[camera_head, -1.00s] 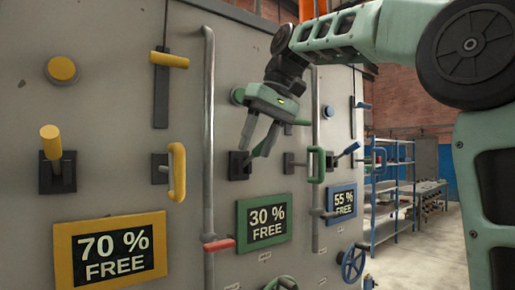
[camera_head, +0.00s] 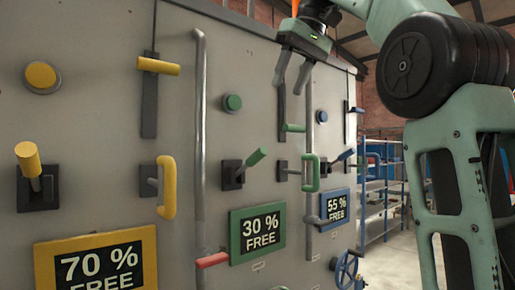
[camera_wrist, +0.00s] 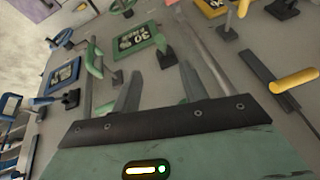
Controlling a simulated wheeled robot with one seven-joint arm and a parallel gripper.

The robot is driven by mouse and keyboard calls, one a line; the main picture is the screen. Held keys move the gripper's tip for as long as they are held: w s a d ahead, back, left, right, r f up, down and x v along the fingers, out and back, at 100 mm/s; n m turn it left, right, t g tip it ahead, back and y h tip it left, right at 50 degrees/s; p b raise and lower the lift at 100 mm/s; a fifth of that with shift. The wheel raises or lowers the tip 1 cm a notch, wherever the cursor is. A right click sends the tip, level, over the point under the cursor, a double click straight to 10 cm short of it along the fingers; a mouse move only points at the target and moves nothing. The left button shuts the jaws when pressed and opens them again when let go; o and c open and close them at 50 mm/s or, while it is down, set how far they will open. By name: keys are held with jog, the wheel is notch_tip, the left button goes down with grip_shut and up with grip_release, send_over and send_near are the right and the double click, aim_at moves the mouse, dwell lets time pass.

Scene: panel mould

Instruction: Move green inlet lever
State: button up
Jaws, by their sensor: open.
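A green lever (camera_head: 257,157) stands on a black base plate (camera_head: 232,176) above the green "30 % FREE" sign (camera_head: 257,234). It tilts up and to the right in the head view. The green lever also shows in the wrist view (camera_wrist: 161,43), beyond and between my fingertips. My gripper (camera_head: 287,88) is open and empty, above the lever and apart from it. Its two fingers also show in the wrist view (camera_wrist: 160,72). Other green controls are a round button (camera_head: 232,103), a looped handle (camera_head: 311,173) and a T-shaped handle (camera_head: 293,128).
Left of the green group are a yellow lever (camera_head: 28,157), a yellow looped handle (camera_head: 167,187) and a yellow sliding handle (camera_head: 158,67). A vertical grey pipe (camera_head: 200,150) with a red handle (camera_head: 212,260) stands out from the panel. Blue controls lie to the right.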

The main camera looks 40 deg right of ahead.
aim_at(262, 157)
jog(key=b+x, duration=0.2)
jog(key=x, duration=1.5)
jog(key=shift+f+b, duration=0.1)
jog(key=shift+b, duration=0.2)
jog(key=shift+c, duration=0.3)
grip_shut()
